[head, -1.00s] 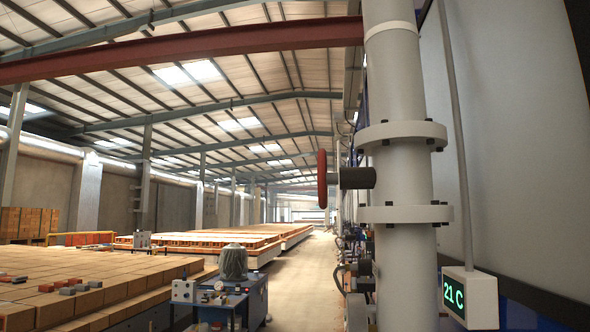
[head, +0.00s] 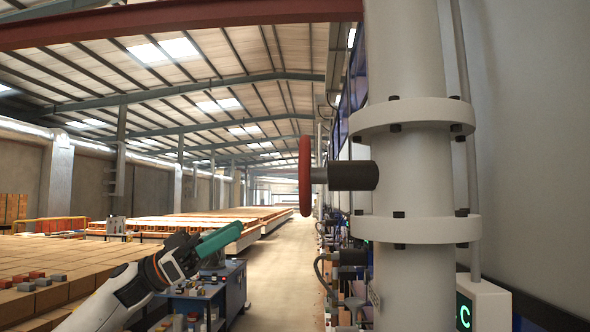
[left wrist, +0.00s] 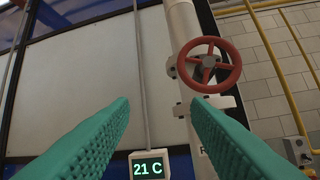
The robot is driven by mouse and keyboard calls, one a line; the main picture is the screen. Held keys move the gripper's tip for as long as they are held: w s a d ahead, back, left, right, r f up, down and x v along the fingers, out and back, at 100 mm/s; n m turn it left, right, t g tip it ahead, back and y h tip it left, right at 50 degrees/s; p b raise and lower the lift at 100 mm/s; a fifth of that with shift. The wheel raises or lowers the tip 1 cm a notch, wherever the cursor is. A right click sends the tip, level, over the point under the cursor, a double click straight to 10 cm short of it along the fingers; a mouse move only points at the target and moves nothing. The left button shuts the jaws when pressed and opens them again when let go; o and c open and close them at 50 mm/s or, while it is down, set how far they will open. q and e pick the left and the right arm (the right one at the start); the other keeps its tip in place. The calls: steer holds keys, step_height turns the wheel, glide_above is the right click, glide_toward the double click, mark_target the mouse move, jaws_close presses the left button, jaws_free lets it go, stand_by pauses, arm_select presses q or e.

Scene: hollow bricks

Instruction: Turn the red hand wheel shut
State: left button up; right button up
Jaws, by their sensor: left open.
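The red hand wheel (head: 305,176) shows nearly edge-on in the head view, on a dark stem (head: 352,176) that comes out of the left side of a thick white pipe (head: 412,180). In the left wrist view the wheel (left wrist: 236,66) faces me with its spokes and hub showing, up and to the right. My left gripper (head: 228,236) is in the head view, left of the wheel and lower. Its green fingers (left wrist: 157,125) are spread apart and empty in the left wrist view, with the wheel beyond them. My right gripper is not in view.
A temperature display (left wrist: 152,167) reads 21 C beside the pipe. Pipe flanges (head: 411,116) with bolts sit above and below the stem. A blue machine cart (head: 222,290) stands at lower left, near stacked bricks (head: 60,262). An open aisle (head: 278,270) runs ahead.

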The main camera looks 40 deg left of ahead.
mark_target(313, 176)
arm_select(q)
steer(key=s+d+r+m+g+h, duration=0.1)
steer(key=s+d+r+m+g, duration=0.2)
steer(key=s+d+r+g, duration=0.15)
steer(key=p+x, duration=1.2)
steer(key=shift+s+d, duration=0.25)
steer(key=shift+s, duration=0.1)
steer(key=shift+c, duration=0.3)
jaws_close()
